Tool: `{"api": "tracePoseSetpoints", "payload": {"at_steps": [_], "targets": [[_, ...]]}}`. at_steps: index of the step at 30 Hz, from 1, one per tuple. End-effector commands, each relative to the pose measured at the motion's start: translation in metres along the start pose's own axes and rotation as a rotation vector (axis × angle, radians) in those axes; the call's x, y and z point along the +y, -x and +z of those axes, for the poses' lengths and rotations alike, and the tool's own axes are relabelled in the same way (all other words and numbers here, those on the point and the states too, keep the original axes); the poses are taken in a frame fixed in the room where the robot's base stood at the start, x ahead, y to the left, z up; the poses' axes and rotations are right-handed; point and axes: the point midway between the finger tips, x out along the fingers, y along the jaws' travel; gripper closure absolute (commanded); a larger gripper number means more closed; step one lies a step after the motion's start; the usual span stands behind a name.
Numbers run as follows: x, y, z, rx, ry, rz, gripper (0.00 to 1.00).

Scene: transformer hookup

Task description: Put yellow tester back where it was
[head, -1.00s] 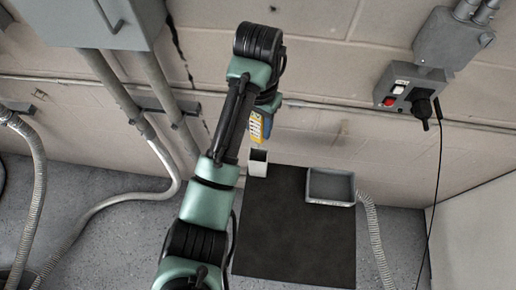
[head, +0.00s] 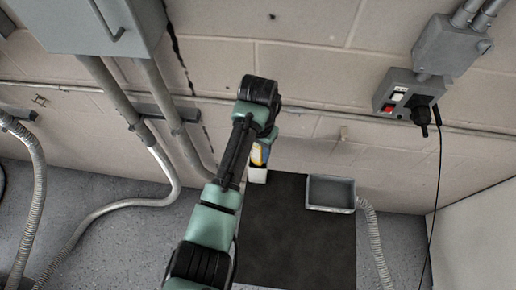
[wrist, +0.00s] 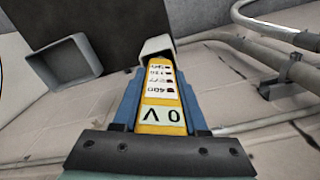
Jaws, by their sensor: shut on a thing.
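The yellow tester (head: 257,155) has a white label face with a printed scale and a "0 V" mark, clear in the wrist view (wrist: 161,92). My gripper (wrist: 160,85) is shut on it, with a blue finger on each side. The white open-topped holder (head: 257,176) stands at the back left corner of the black mat and also shows in the wrist view (wrist: 156,45). The tester's far end meets the holder's mouth. I cannot tell how deep it is inside. My arm hides part of the gripper in the head view.
The black mat (head: 298,235) lies on the grey floor, with a grey tray (head: 331,193) at its back right corner. A wall conduit (head: 165,115) and a bent floor pipe (head: 130,204) run to the left. The middle of the mat is clear.

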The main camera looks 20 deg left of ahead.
Motion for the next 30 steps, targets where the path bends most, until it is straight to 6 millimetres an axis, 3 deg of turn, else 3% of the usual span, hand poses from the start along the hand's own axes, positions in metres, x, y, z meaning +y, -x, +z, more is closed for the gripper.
{"api": "tracePoseSetpoints", "payload": {"at_steps": [13, 14, 18, 30], "targets": [[0.0, -0.0107, 0.0001, -0.001, 0.0, 0.0, 1.0], [0.0002, -0.011, 0.0003, -0.001, 0.0, 0.001, 0.52], [0.0002, -0.0109, 0.0003, -0.001, 0.0, 0.001, 0.28], [-0.0003, -0.0016, -0.0003, 0.001, 0.0, -0.001, 0.28]]}}
